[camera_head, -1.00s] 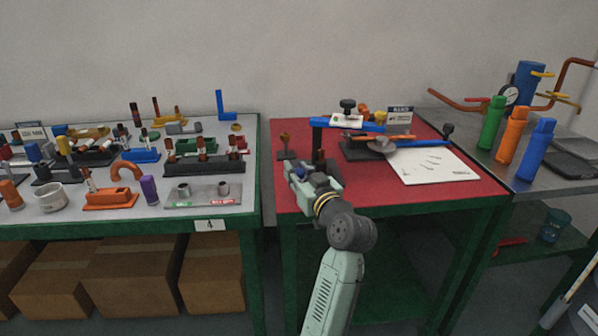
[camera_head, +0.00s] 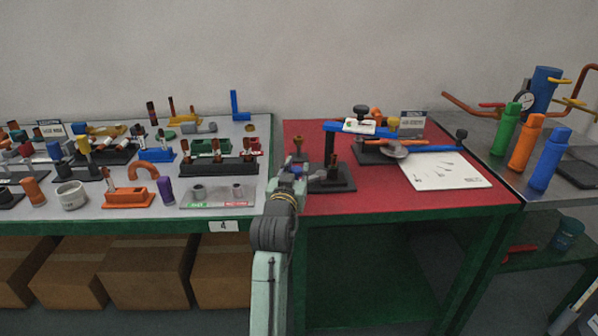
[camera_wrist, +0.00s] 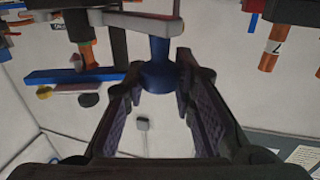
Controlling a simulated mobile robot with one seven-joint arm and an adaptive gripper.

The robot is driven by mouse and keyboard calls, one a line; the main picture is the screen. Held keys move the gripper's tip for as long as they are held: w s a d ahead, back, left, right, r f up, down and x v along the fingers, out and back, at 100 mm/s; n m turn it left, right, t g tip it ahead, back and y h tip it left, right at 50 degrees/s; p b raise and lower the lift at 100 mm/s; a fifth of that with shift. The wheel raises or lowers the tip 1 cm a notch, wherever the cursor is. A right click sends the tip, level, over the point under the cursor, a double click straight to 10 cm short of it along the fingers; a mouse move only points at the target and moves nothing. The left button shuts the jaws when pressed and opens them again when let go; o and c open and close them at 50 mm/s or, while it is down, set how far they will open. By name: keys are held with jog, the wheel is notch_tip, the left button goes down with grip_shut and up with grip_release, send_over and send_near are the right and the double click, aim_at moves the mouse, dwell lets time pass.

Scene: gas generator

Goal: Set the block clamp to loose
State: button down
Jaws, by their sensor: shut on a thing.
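In the wrist view, a dark blue knob-shaped handle (camera_wrist: 160,74) stands between the finger pads of my gripper (camera_wrist: 160,88). It joins a grey bar (camera_wrist: 145,22) at the top of that picture. My gripper is shut on this handle. In the head view, my gripper (camera_head: 294,174) is at the left edge of the red table, beside a stand with a black base (camera_head: 338,180), a black column (camera_head: 330,148) and a blue arm (camera_head: 345,128). I cannot tell for sure which part is the block clamp, nor read its setting. My wrist partly hides the stand's left side.
On the red table top (camera_head: 410,200) are a white sheet (camera_head: 445,172) and a grey disc (camera_head: 396,150). Orange (camera_head: 526,142), green and blue bottles stand to the right. The left table (camera_head: 105,215) holds many small parts. The red table's front strip is clear.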

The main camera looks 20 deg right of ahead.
jog(key=shift+w+a+h, duration=0.1)
jog(key=shift+w+h, duration=0.05)
jog(key=shift+h, duration=0.15)
jog(key=c, duration=1.3)
grip_release()
jog(key=shift+c, duration=0.2)
jog(key=v, duration=1.2)
